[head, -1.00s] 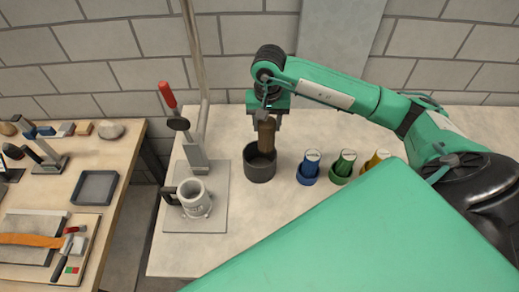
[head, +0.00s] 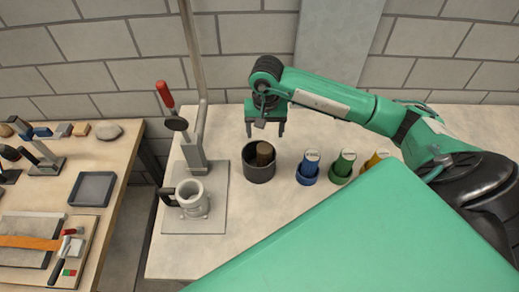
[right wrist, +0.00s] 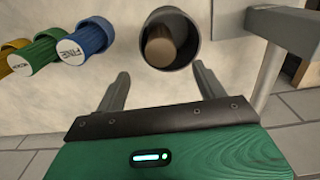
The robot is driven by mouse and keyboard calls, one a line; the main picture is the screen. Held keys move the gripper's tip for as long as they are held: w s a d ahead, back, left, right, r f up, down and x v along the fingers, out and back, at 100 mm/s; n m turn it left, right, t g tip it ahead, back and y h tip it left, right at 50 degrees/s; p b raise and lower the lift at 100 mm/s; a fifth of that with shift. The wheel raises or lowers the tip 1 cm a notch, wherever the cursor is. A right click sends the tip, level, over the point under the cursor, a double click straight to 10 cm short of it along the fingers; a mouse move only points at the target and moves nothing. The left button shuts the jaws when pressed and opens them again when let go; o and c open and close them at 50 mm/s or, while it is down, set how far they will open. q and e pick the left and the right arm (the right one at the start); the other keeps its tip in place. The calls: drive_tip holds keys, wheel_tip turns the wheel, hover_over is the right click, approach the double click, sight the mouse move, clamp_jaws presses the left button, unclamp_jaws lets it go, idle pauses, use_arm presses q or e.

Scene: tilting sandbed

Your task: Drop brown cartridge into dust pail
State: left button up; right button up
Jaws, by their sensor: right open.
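The brown cartridge (head: 264,153) stands inside the dark dust pail (head: 259,173), leaning a little, with its top near the rim. In the right wrist view the cartridge (right wrist: 161,46) shows end-on within the round mouth of the pail (right wrist: 169,66). My right gripper (head: 265,133) is open and empty, just above and behind the pail. Its two fingers (right wrist: 162,86) are spread apart in the right wrist view, clear of the cartridge. My left gripper is not in view.
Blue (head: 309,168), green (head: 343,167) and yellow (head: 377,162) cartridges stand in holders right of the pail. A metal cup (head: 193,199) and a red-handled clamp stand (head: 193,151) are on a plate at left. Another bench (head: 102,160) with tools lies farther left.

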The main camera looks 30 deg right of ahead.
wheel_tip(320, 180, up, 14)
drive_tip(key=b, duration=0.4)
idle(0.3)
drive_tip(key=shift+f, duration=0.15)
